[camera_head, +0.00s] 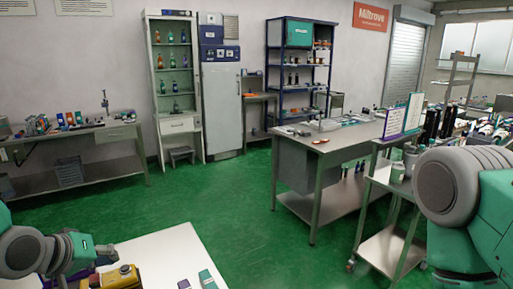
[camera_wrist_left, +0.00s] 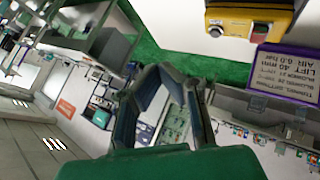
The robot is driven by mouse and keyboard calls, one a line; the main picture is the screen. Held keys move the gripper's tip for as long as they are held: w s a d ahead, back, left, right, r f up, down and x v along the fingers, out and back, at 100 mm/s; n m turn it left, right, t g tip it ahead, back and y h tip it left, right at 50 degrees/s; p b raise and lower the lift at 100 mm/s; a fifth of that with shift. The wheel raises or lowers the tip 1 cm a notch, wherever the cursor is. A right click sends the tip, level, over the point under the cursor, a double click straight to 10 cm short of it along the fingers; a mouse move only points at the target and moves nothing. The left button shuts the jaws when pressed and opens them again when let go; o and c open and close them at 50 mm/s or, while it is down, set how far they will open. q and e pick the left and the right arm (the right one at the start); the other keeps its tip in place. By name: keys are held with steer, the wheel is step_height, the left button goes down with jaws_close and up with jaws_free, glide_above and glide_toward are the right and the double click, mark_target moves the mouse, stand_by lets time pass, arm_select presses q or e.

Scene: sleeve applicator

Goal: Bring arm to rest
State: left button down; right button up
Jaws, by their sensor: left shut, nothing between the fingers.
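My left arm comes in low at the left of the head view. Its green gripper (camera_head: 103,250) is over the near left part of the white table (camera_head: 160,250), close to a yellow control box (camera_head: 124,277). In the left wrist view the two fingers (camera_wrist_left: 162,70) come together at the tips, with nothing between them. The yellow box (camera_wrist_left: 250,15) there has a red button and a dark knob, beside a purple sign (camera_wrist_left: 285,72) reading "LIFT 40 mm". My right arm fills the right edge of the head view; its gripper is out of view.
Small purple and green items (camera_head: 207,279) lie near the white table's front. A steel bench (camera_head: 345,145) and a loaded cart (camera_head: 385,245) stand to the right. Another bench (camera_head: 85,135) and shelves (camera_head: 175,90) line the back. Open green floor (camera_head: 220,210) lies between.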

arm_select(q)
steer(key=s+f+g, duration=0.1)
steer(key=s+f, duration=0.3)
steer(key=f, duration=0.1)
steer(key=s+d+f+m+g, duration=0.1)
steer(key=s+f+g, duration=0.1)
steer(key=s+f, duration=0.3)
steer(key=s+d+f+m+g+y, duration=0.1)
steer(key=s+f, duration=0.3)
steer(key=f, duration=0.2)
steer(key=shift+s+d+f, duration=0.15)
steer(key=shift+s+f, duration=0.15)
steer(key=shift+s, duration=0.1)
steer(key=s+f+m+g+y, duration=0.15)
steer(key=s+f, duration=0.25)
steer(key=s, duration=0.4)
steer(key=s+f+m+g, duration=0.2)
steer(key=s+f+g, duration=0.15)
steer(key=s, duration=0.55)
step_height(320, 180, down, 13)
steer(key=w+d+t+b, duration=0.1)
steer(key=b, duration=1.1)
steer(key=shift+w+d+m+b, duration=0.25)
steer(key=shift+w+m+b, duration=0.1)
steer(key=shift+w, duration=0.05)
arm_select(e)
step_height(320, 180, down, 13)
steer(key=shift+w+d, duration=0.15)
steer(key=shift+w, duration=0.1)
steer(key=shift+r, duration=0.1)
